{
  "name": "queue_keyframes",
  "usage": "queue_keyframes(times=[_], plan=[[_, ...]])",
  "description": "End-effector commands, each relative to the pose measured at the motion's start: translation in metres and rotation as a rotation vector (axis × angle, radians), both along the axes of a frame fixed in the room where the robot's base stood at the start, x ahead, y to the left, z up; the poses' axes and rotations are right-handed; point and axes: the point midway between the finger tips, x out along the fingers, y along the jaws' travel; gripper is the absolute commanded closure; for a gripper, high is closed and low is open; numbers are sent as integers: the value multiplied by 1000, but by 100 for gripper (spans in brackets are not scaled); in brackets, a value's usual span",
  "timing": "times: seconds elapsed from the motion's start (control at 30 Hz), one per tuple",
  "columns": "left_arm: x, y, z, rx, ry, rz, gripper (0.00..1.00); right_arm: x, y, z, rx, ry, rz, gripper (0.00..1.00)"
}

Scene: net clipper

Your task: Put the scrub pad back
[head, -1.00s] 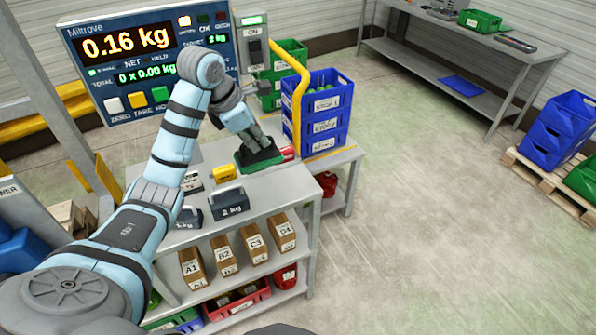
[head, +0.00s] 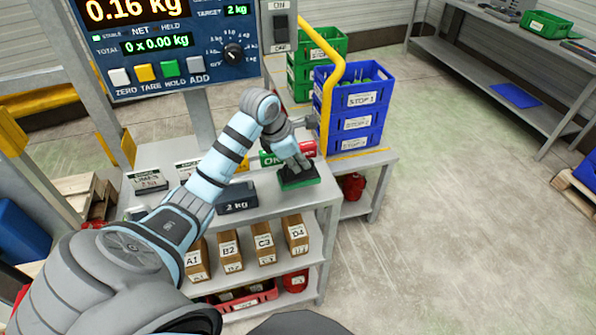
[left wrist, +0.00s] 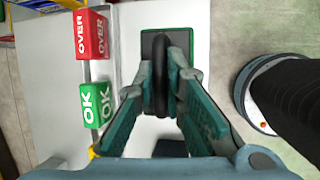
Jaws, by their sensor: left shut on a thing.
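The scrub pad (head: 299,181) is a flat green-edged dark block with a black upright handle. My left gripper (head: 293,163) is shut on that handle, above the right front part of the grey bench top (head: 318,192). In the left wrist view, the fingers (left wrist: 165,85) close on both sides of the handle, and the pad (left wrist: 201,40) shows beyond them, over the white top near its edge. I cannot tell whether the pad touches the bench. My right gripper is not in view.
A green OK block (head: 267,159) and a red OVER block (head: 307,149) stand behind the pad. A dark 2 kg weight (head: 237,197) is to its left. Blue crates (head: 352,115) and a yellow curved post (head: 327,95) stand behind right. Boxes (head: 229,250) sit on the shelf below.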

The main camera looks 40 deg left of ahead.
Motion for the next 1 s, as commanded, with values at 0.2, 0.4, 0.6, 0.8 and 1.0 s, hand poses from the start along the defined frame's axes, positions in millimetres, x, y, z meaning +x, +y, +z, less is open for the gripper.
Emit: queue_keyframes(times=[0.2, 0.4, 0.6, 0.8, 1.0], plan=[[-1, 0, -37, -1, 2, 2, 100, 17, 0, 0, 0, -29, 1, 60], [-1, 0, -37, 0, 1, 2, 100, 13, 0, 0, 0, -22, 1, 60], [-1, 0, -41, 0, 1, 2, 83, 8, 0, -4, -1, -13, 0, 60], [-1, 0, -40, 0, 1, 2, 69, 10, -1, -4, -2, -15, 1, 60], [-1, 0, -39, 0, 1, 2, 69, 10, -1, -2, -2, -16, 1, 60]])
